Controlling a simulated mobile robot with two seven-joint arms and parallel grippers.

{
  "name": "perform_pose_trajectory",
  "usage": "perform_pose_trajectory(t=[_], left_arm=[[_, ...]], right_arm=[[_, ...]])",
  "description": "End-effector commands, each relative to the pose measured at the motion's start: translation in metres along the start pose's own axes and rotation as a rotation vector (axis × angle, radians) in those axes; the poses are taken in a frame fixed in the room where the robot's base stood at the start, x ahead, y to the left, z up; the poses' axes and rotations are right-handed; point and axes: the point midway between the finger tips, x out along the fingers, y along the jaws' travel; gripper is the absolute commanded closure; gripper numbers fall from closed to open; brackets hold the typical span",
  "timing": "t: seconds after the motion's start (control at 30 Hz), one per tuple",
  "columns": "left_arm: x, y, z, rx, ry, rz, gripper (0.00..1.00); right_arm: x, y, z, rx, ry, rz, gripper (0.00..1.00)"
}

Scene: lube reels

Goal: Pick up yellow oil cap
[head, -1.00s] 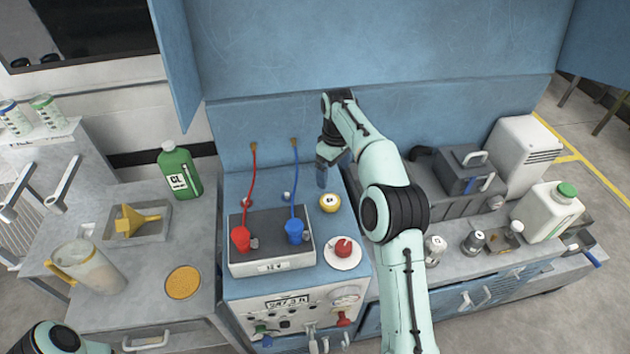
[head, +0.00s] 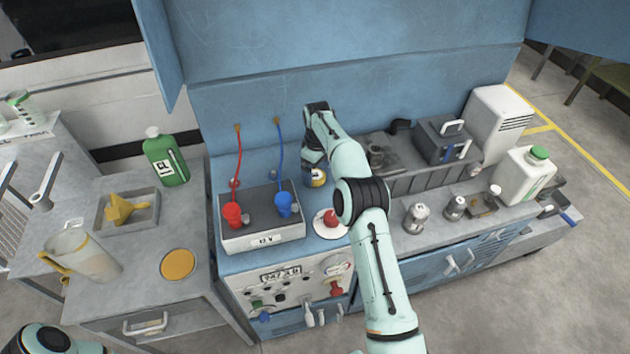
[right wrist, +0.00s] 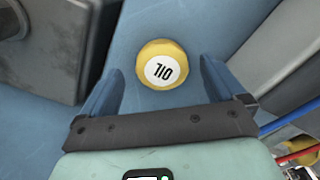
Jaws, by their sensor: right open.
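The yellow oil cap (head: 319,180) sits on the blue bench top, right of the grey box with the red and blue cups. It is round with a white label on top. In the right wrist view the cap (right wrist: 163,65) lies between my two blue fingers, label facing the camera. My right gripper (right wrist: 160,72) is open around it, with a gap visible on each side. In the head view my right gripper (head: 312,168) partly covers the cap. My left gripper is not in view; only part of my left arm shows at the lower left.
A white dish with a red knob (head: 331,222) lies just in front of the cap. The grey box (head: 262,236) with red and blue cups stands to the left, tubes rising behind it. A dark grey tray (head: 420,180) is to the right.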

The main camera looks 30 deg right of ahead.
Motion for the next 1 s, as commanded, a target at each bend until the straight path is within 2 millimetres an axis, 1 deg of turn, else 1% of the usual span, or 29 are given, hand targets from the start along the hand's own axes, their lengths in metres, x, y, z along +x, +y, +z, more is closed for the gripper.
perform_pose_trajectory(t=[0.03, 0.13, 0.23, 0.43, 0.47, 0.5, 0.57, 0.6, 0.63, 0.87, 1.0], left_arm=[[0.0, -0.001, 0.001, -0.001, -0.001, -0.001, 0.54], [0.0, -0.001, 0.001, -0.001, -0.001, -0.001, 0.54], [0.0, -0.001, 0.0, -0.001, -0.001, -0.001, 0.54], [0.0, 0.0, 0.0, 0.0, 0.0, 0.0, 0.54], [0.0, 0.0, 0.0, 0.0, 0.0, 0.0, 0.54], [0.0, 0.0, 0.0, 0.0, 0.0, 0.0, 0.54], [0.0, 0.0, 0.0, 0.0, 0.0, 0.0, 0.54], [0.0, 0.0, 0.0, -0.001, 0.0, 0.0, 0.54], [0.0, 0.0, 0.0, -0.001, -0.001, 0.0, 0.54], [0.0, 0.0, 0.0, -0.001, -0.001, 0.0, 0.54], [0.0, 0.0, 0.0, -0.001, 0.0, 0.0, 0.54]], right_arm=[[0.009, 0.002, 0.0, 0.0, -0.002, -0.001, 0.04], [0.019, 0.005, -0.001, -0.002, -0.001, -0.001, 0.04], [0.022, 0.007, -0.002, -0.002, 0.001, 0.0, 0.04], [0.022, 0.007, -0.002, -0.002, 0.002, 0.0, 0.04], [0.022, 0.007, -0.002, -0.002, 0.002, 0.0, 0.14], [0.022, 0.007, -0.002, -0.002, 0.001, 0.0, 0.27], [0.022, 0.007, -0.002, -0.002, 0.001, 0.0, 0.46], [0.022, 0.007, -0.002, -0.002, 0.001, 0.0, 0.59], [0.022, 0.006, -0.002, -0.002, 0.001, 0.0, 0.64], [0.022, 0.007, -0.002, -0.002, 0.001, 0.0, 0.64], [0.018, 0.006, -0.002, -0.002, 0.002, 0.0, 0.64]])
